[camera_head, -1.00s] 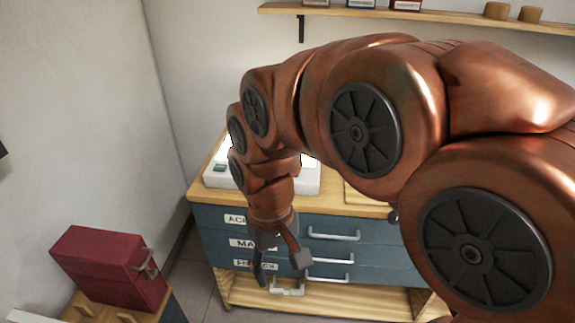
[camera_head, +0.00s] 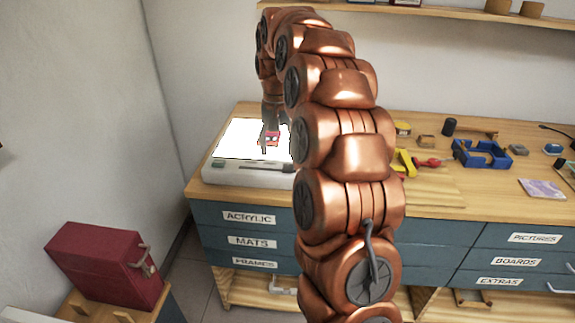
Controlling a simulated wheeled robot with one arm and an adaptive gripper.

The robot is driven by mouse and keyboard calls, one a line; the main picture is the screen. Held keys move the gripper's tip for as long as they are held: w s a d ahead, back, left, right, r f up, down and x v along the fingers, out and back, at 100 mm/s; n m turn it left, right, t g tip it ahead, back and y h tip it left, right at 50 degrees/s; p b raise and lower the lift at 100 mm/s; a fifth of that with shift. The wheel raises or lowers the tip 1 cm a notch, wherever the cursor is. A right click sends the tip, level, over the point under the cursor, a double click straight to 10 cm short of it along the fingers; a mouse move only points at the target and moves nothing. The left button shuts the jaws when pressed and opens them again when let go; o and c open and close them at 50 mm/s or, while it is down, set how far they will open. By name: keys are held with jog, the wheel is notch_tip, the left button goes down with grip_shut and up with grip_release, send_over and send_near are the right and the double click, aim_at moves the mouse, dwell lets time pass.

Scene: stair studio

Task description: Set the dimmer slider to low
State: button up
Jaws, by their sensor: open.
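A white light box (camera_head: 222,175) stands on the left end of the wooden counter, its top panel (camera_head: 238,138) glowing bright. On its front strip are a small green part (camera_head: 219,163) and a thin dark line to the right, which may be the dimmer slider's track (camera_head: 262,167). The slider's knob and setting are too small to tell. My gripper (camera_head: 268,143) is open, pointing down over the right half of the glowing panel, behind the front strip. A small red patch shows at its fingers; I cannot tell what it is. My arm hides the box's right end.
Right of my arm, the counter (camera_head: 430,190) holds a blue tray-like holder (camera_head: 480,155), a red-handled tool (camera_head: 428,162) and a patterned card (camera_head: 541,188). A shelf (camera_head: 420,22) runs above. A dark red case (camera_head: 105,265) stands at lower left.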

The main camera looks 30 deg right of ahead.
jog(key=m, duration=0.1)
send_near(288, 167)
jog(key=shift+s+a+f, duration=0.2)
jog(key=shift+a+f, duration=0.05)
jog(key=shift+a, duration=0.15)
jog(key=shift+w+d+f, duration=0.15)
jog(key=shift+d+f, duration=0.05)
jog(key=shift+d, duration=0.1)
jog(key=shift+f+p, duration=0.65)
jog(key=shift+f, duration=3.15)
jog(key=shift+c, duration=0.4)
grip_shut()
